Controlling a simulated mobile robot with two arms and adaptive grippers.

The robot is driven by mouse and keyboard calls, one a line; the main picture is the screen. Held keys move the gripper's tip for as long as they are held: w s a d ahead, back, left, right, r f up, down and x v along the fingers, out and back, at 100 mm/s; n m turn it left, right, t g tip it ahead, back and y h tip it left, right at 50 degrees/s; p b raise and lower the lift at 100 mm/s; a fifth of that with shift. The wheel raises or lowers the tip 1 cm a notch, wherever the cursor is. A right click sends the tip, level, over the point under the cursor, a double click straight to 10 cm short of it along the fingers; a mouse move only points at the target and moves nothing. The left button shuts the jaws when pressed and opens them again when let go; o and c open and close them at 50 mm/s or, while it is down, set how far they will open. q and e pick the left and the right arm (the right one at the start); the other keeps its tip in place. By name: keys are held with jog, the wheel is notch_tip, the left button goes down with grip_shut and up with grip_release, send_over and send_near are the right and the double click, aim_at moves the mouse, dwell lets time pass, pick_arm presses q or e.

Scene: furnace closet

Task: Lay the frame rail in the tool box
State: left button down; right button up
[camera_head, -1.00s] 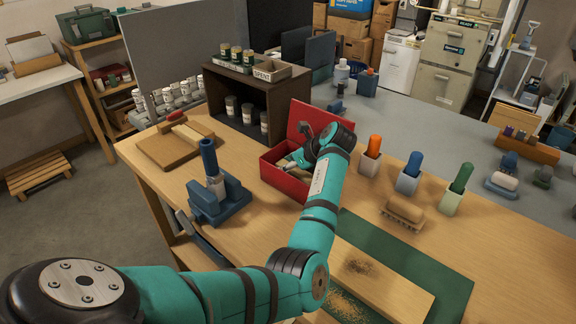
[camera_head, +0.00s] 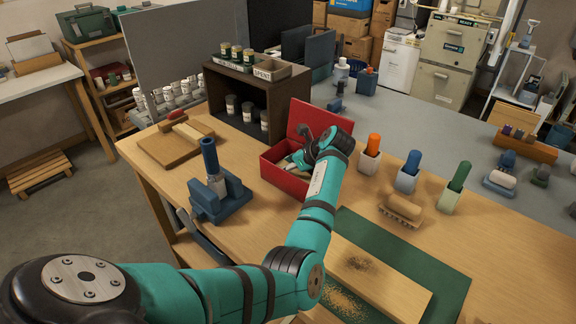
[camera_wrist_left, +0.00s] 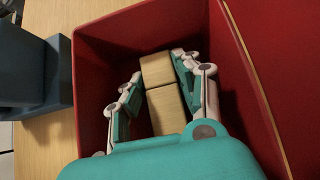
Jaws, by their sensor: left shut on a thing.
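The red tool box (camera_head: 285,180) stands open on the wooden workbench, its lid raised at the back right. My left gripper (camera_head: 297,160) reaches down into it. In the left wrist view, the pale wooden frame rail (camera_wrist_left: 158,70) lies between the two fingers, inside the red walls of the tool box (camera_wrist_left: 92,100). The gripper is shut on the rail. The rail's near end is hidden behind my gripper body, and I cannot tell whether its underside touches the box floor. My right gripper is not in view.
A blue stand (camera_head: 220,200) with an upright tool is left of the box. A dark wooden shelf (camera_head: 238,95) with jars is behind. Holders with orange, blue and green handles (camera_head: 408,180) and a brush (camera_head: 404,209) stand to the right. A green mat (camera_head: 440,268) lies in front.

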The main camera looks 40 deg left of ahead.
aim_at(300, 174)
pick_arm(q)
jog(key=shift+s+d+f, duration=0.1)
jog(key=shift+s+f, duration=0.05)
jog(key=shift+f, duration=0.25)
jog(key=shift+s+d+f, duration=0.1)
jog(key=shift+s+f, duration=0.05)
jog(key=shift+f, duration=0.25)
jog(key=c, duration=1)
grip_release()
jog(key=shift+o, duration=0.7)
jog(key=shift+f, duration=0.1)
jog(key=v, duration=0.7)
jog(key=shift+w+a+r, duration=0.3)
jog(key=shift+a+r, duration=0.05)
jog(key=shift+r, duration=0.05)
jog(key=shift+s+d+r, duration=0.1)
jog(key=shift+d+r, duration=0.25)
jog(key=shift+r, duration=0.25)
